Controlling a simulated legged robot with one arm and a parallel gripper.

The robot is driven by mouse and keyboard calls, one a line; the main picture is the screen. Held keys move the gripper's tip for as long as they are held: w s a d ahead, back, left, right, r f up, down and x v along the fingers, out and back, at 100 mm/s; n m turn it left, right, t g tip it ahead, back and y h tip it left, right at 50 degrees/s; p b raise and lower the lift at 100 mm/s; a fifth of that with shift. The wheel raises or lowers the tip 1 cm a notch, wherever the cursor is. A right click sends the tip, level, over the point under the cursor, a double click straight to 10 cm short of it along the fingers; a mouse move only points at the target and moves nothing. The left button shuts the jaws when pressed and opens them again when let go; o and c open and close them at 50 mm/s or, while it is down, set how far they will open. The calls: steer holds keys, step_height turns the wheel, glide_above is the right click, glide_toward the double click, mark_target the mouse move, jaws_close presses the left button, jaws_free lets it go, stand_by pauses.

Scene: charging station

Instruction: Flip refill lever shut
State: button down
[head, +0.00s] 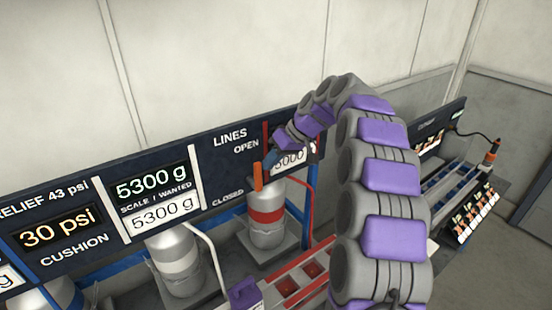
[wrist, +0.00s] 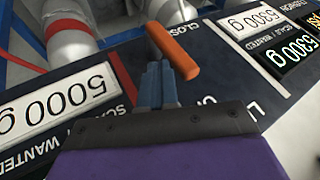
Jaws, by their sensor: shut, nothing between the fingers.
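An orange lever (head: 258,177) stands roughly upright on the dark panel, right of the LINES section, between the heights of the OPEN and CLOSED labels. No refill label is readable on it. In the wrist view the orange lever (wrist: 172,52) lies slantwise just past my fingertips, near the partly hidden CLOSED text. My gripper (head: 271,158) is beside the lever's upper part, in front of the panel. Its blue fingers show together and empty in the wrist view (wrist: 157,85). They are very close to the lever; I cannot tell whether they touch it.
Scale displays (head: 152,183) and a 30 psi display (head: 57,230) are on the panel's left. A red-banded cylinder (head: 267,222) and a white-banded cylinder (head: 176,262) stand below it. Red trays (head: 300,278) lie in front. A cable with an orange plug (head: 490,152) is far right.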

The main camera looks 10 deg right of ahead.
mark_target(260, 164)
steer(key=shift+s+a+r+h+b, duration=0.1)
steer(key=shift+s+a+h+b, duration=0.1)
steer(key=shift+a+h+b, duration=0.4)
stand_by(0.5)
steer(key=a+h+b, duration=0.1)
steer(key=s+a+t+h+b, duration=0.1)
steer(key=shift+r+n+h+b, duration=0.2)
steer(key=shift+n+h+b, duration=0.1)
steer(key=shift+n, duration=0.1)
steer(key=s+a+f+n+t+h+b, duration=0.2)
steer(key=a+f+t+h+b, duration=0.1)
steer(key=a+h, duration=0.4)
steer(key=shift+s+a+f+t+h+b, duration=0.15)
steer(key=shift+s+t+h+b, duration=0.35)
steer(key=shift+t+h, duration=0.55)
steer(key=shift+w, duration=0.15)
steer(key=shift+w+d+f, duration=0.1)
steer(key=shift+d+f, duration=0.1)
steer(key=shift+d, duration=0.25)
steer(key=shift+w+d+f, duration=0.1)
steer(key=shift+d+f, duration=0.05)
steer(key=shift+d, duration=0.25)
